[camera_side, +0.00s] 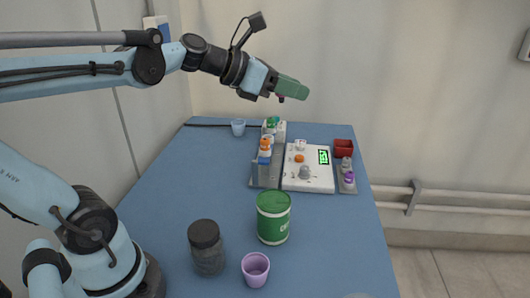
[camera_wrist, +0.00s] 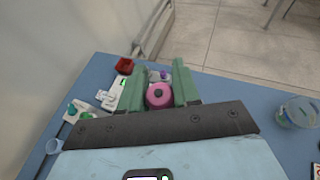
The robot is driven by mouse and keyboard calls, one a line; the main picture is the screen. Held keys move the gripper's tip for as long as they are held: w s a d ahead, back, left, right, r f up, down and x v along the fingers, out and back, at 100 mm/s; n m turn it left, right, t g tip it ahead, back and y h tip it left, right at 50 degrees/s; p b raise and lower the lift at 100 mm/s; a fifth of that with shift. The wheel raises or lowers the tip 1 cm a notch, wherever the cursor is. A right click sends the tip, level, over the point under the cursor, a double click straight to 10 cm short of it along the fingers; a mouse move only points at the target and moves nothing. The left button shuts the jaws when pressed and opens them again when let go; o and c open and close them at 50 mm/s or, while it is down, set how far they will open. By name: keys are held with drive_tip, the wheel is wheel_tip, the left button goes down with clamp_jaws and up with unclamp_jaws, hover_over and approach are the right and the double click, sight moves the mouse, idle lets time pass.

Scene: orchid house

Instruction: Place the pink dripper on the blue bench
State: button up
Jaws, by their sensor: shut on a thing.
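My gripper (camera_side: 296,90) has green fingers and is raised high above the far part of the blue bench (camera_side: 205,170). In the wrist view my gripper (camera_wrist: 161,80) is shut on the pink dripper (camera_wrist: 159,96), a round pink piece held between the two fingers. In the side view the fingers hide nearly all of the dripper; only a small dark reddish bit shows below them. The blue bench also shows in the wrist view (camera_wrist: 235,105), well below the fingers.
A white board with a green display (camera_side: 310,182) stands at the back, beside a grey rack (camera_side: 262,178) of small bottles. A red box (camera_side: 343,148) is behind. A green can (camera_side: 273,217), dark-lidded jar (camera_side: 207,248) and purple cup (camera_side: 255,270) stand nearer. The bench's left middle is clear.

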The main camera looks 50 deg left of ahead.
drive_tip(key=w+a+f+m+g+h, duration=0.1)
drive_tip(key=w+a+f+m+h, duration=0.2)
drive_tip(key=w+f, duration=0.3)
drive_tip(key=shift+w+a+f+g, duration=0.3)
drive_tip(key=shift+a+f, duration=0.4)
drive_tip(key=shift+f, duration=0.55)
drive_tip(key=w+a+f, duration=0.2)
drive_tip(key=a+f, duration=0.8)
drive_tip(key=a, duration=0.1)
drive_tip(key=shift+w+a+f, duration=0.2)
drive_tip(key=shift+f, duration=0.1)
drive_tip(key=shift+f, duration=0.2)
drive_tip(key=o, duration=1)
